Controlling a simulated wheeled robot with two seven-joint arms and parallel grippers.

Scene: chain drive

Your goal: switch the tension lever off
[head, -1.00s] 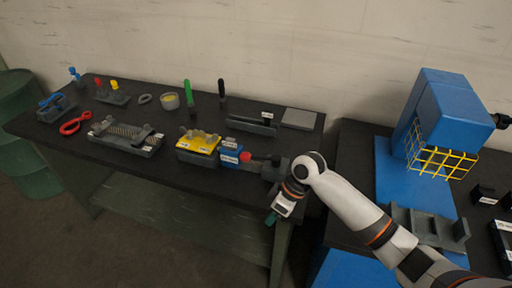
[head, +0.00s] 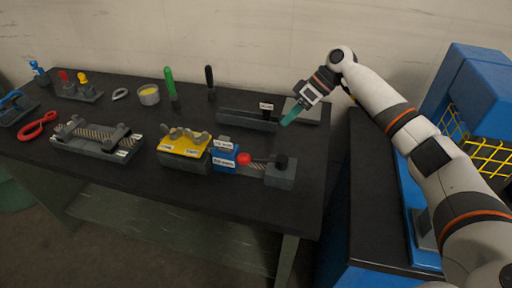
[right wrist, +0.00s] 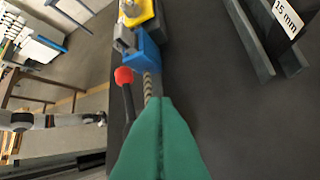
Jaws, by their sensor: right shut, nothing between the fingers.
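The tension lever has a red ball knob (head: 243,158) beside a blue block (head: 223,156) with white labels, whose text I cannot read. In the right wrist view the red knob (right wrist: 124,75) tops a black rod next to the chain (right wrist: 148,88); the blue block (right wrist: 146,50) is just beyond. My right gripper (head: 290,115) has green fingers and is shut and empty. It is above the table, to the right of and behind the lever, apart from it. In the right wrist view its closed fingertips (right wrist: 165,103) hide part of the chain. My left gripper is out of view.
A yellow-topped fixture (head: 184,146) adjoins the blue block on the left, and a dark grey block (head: 281,174) stands to its right. A grey rail holder (head: 247,121) lies behind. Green (head: 169,82) and black (head: 209,79) handles stand upright. Bare table lies in front.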

